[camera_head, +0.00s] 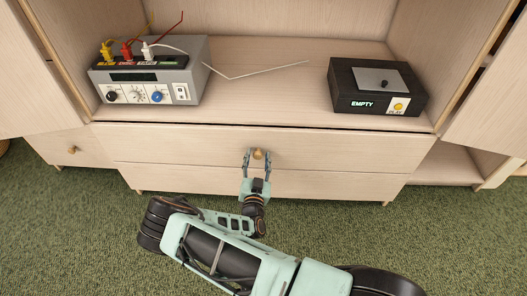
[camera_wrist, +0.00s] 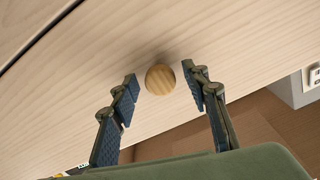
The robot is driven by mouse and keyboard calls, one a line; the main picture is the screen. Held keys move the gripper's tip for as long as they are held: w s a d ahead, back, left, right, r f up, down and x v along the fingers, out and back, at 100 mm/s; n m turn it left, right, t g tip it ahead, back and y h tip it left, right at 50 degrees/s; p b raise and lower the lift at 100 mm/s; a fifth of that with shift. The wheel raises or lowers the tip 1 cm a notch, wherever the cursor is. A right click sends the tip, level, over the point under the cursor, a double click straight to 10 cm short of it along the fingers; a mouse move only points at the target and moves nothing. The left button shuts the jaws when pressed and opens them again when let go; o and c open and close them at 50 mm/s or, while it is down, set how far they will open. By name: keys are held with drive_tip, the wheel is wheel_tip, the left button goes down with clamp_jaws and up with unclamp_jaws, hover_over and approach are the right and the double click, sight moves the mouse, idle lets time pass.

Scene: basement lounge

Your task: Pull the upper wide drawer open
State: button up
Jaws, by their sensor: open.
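The upper wide drawer (camera_head: 190,143) is a pale wood front below the cabinet's open shelf, and it looks shut. Its round wooden knob (camera_head: 258,154) sits near the middle of the front. My gripper (camera_head: 257,156) is at the knob with its two fingers open, one on each side. In the wrist view the knob (camera_wrist: 160,79) lies between the fingertips of my gripper (camera_wrist: 161,80), with a visible gap on both sides. The drawer front (camera_wrist: 110,60) fills most of that view.
A lower wide drawer (camera_head: 330,183) lies directly below. On the shelf stand a grey device (camera_head: 190,75) with coloured plugs and a black box (camera_head: 350,102) marked EMPTY. A smaller drawer (camera_head: 65,147) is at the left. Green carpet (camera_head: 90,240) in front is clear.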

drive_tip(key=shift+w, duration=0.6)
drive_tip(key=shift+c, duration=0.5)
clamp_jaws()
